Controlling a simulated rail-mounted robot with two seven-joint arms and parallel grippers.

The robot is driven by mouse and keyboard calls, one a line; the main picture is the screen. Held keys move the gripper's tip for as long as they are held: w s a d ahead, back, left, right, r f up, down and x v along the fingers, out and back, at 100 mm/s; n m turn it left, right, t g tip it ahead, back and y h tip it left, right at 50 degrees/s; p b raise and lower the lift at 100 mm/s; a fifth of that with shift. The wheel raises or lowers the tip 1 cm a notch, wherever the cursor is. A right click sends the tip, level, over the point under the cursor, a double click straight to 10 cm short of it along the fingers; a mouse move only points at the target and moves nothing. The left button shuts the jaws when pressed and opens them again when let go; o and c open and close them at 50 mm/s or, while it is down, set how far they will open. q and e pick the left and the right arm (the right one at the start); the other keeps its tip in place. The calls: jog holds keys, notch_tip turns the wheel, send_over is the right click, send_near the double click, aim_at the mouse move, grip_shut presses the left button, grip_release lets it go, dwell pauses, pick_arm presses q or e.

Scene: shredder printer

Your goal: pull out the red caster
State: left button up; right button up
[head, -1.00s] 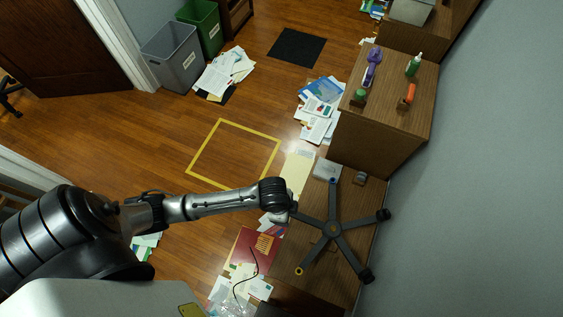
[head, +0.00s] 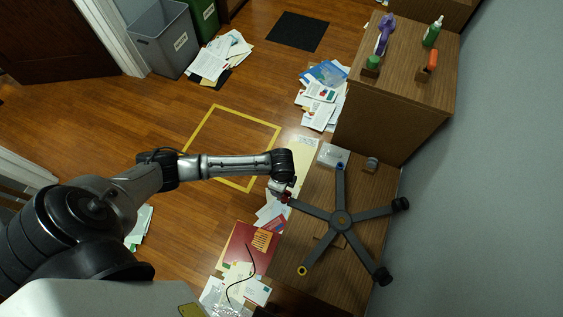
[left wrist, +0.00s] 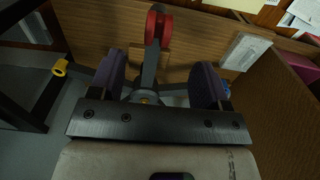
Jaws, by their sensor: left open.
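The red caster (head: 286,198) sits at the end of the left leg of an upturned five-legged chair base (head: 341,220) on the wooden desk, in the head view just below my left gripper (head: 281,187), which partly hides it. In the left wrist view, the red caster (left wrist: 158,24) is at the top centre, ahead of my open left gripper (left wrist: 158,80). The gripper's purple pads lie to either side of the caster's leg in that picture. I cannot tell whether they touch anything. My right gripper is not in view.
Other legs end in black casters (head: 401,204), a blue socket (head: 340,167) and a yellow ring (head: 302,271). A taller cabinet (head: 390,120) with small tools stands behind the desk (head: 375,178). Papers (head: 318,98) lie on the floor.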

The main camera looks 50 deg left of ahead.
aim_at(284, 197)
pick_arm(q)
notch_tip(284, 197, down, 11)
jog(key=b, duration=0.4)
jog(key=shift+b, duration=0.4)
jog(key=c, duration=0.7)
grip_shut()
jog(key=shift+r+p, duration=0.25)
jog(key=shift+p, duration=0.15)
jog(key=shift+r+p, duration=0.4)
jog(key=shift+p, duration=0.15)
jog(key=shift+d, duration=0.1)
dwell(0.3)
